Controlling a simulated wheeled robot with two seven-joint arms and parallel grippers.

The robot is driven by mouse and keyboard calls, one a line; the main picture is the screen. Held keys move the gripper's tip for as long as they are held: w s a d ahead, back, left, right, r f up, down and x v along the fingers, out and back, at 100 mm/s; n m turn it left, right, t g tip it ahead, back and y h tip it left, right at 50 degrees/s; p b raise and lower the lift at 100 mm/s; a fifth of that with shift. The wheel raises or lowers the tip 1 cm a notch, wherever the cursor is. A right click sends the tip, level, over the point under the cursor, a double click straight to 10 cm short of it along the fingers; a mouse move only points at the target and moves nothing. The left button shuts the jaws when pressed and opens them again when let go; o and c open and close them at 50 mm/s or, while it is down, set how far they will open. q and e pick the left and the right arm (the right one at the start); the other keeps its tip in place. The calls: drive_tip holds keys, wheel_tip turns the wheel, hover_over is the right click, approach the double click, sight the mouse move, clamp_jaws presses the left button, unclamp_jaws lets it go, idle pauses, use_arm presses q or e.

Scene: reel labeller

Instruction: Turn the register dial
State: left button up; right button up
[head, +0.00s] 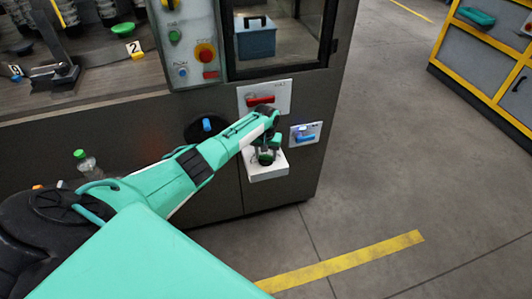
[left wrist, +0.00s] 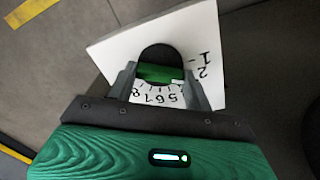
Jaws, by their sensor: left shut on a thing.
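The register dial (left wrist: 160,54) is a round black knob with a green grip bar on a white plate (left wrist: 112,49) printed with numbers. In the head view the white plate (head: 267,176) sits low on the dark machine front, and my gripper hides most of the dial. My left gripper (head: 266,150) is at the dial. In the left wrist view its two fingers (left wrist: 161,84) stand on either side of the green bar, shut on it. Some of the numbers are hidden by the gripper. My right gripper is not in view.
Just above the dial is a red handle (head: 261,100) on a white plate; to its right is a small blue switch (head: 305,133). A blue knob (head: 207,125) on a black disc is to the left. A button panel (head: 187,45) is above. Open floor lies to the right.

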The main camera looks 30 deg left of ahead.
use_arm(q)
drive_tip(key=shift+w+r, duration=0.1)
drive_tip(key=o, duration=1)
wheel_tip(320, 180, up, 14)
drive_tip(key=shift+f, duration=0.15)
idle(0.3)
